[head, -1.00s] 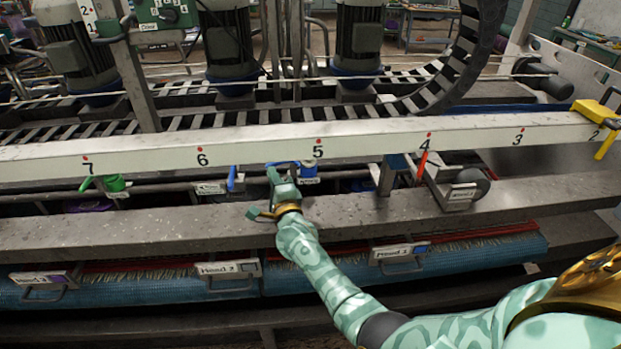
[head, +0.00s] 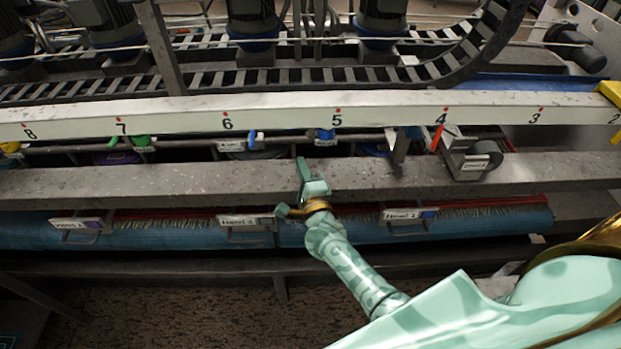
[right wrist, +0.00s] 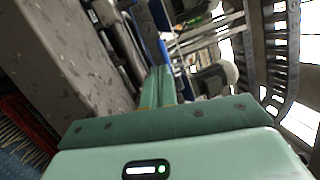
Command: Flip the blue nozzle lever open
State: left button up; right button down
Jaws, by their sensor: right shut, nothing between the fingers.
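A blue lever (head: 251,139) hangs below the white rail between marks 6 and 5 in the head view. A second blue fitting (head: 325,134) with a small label sits under mark 5; I cannot tell its lever's exact angle. My right gripper (head: 302,164) is shut and empty. It appears in front of the grey beam, below and slightly left of the fitting under mark 5, apart from both blue parts. In the right wrist view its green fingers (right wrist: 158,87) are together, with blue parts beyond, partly hidden and blurred. My left gripper is not in view.
The numbered white rail (head: 280,118) crosses above the valves, and the grey beam (head: 160,180) runs below them. Labelled handles (head: 245,220) and blue rollers lie beneath.

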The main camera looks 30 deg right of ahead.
jog(key=p+v, duration=0.1)
jog(key=v, duration=0.5)
jog(key=shift+s, duration=0.2)
jog(key=s+a+f+n+g+y+b, duration=0.1)
jog(key=s+f+n+g+y+b, duration=0.2)
jog(key=f+n, duration=0.5)
jog(key=s+a+f+n+g+b, duration=0.1)
jog(key=s+a+f+n+g, duration=0.25)
jog(key=f, duration=0.85)
jog(key=s+f+n+g+y+b, duration=0.25)
jog(key=s+f+n, duration=0.3)
jog(key=f, duration=0.45)
jog(key=s+d+f+n+g+b, duration=0.2)
jog(key=s+f+b, duration=0.4)
jog(key=s+f, duration=0.4)
jog(key=s+d+f+n+g+h+b, duration=0.1)
jog(key=s+d+f+n+g+b, duration=0.2)
jog(key=s+f+b, duration=0.3)
jog(key=s+d+f+n+g+h+b, duration=0.1)
jog(key=s+f+b, duration=0.5)
jog(key=s+f, duration=0.9)
jog(key=s+d+n+g, duration=0.1)
jog(key=n+g, duration=0.1)
jog(key=g, duration=0.1)
jog(key=shift+s+d+g, duration=0.2)
jog(key=shift+d+g, duration=0.05)
jog(key=shift+g, duration=0.05)
